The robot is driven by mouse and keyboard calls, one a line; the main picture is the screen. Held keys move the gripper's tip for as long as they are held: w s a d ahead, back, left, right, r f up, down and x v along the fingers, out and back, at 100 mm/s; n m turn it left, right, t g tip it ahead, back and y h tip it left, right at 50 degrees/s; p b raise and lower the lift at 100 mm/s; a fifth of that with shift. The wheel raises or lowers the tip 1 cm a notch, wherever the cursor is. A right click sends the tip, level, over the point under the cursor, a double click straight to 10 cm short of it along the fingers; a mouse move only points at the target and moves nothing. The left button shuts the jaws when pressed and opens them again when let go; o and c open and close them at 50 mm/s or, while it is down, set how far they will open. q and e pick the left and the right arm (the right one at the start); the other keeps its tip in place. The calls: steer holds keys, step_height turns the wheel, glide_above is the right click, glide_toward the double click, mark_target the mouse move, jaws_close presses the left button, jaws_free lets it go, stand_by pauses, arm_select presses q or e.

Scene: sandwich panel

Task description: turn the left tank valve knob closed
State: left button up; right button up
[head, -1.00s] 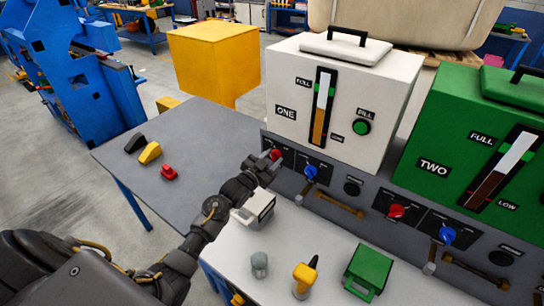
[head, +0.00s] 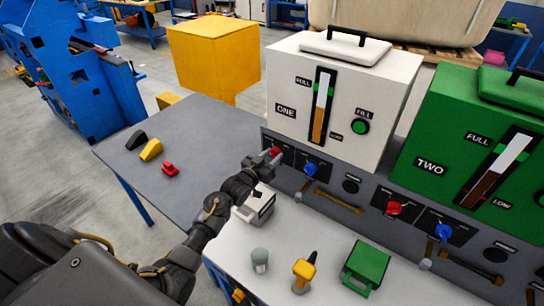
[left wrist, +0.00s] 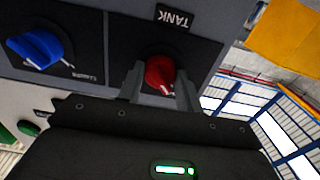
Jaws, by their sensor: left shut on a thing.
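The left tank's red valve knob (head: 275,152) sits on the grey panel below the white tank marked ONE (head: 345,95). In the left wrist view the red knob (left wrist: 159,72) stands between my two fingertips, beside an upside-down TANK label (left wrist: 174,17). My left gripper (head: 264,160) is shut on this knob, one finger on each side of it. My right gripper is not in view.
A blue knob (head: 310,169) is just right of the red one and also shows in the wrist view (left wrist: 37,48). The green tank TWO (head: 465,150) has its own red knob (head: 393,208) and blue knob (head: 444,230). Loose parts lie on the grey table (head: 215,125).

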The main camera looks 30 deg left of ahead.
arm_select(q)
steer(key=shift+f, duration=0.1)
steer(key=o, duration=1)
steer(key=shift+s, duration=0.1)
steer(key=s+a+b, duration=0.1)
steer(key=s+b, duration=0.1)
steer(key=s, duration=0.8)
steer(key=shift+s+a, duration=0.25)
steer(key=shift+s, duration=0.05)
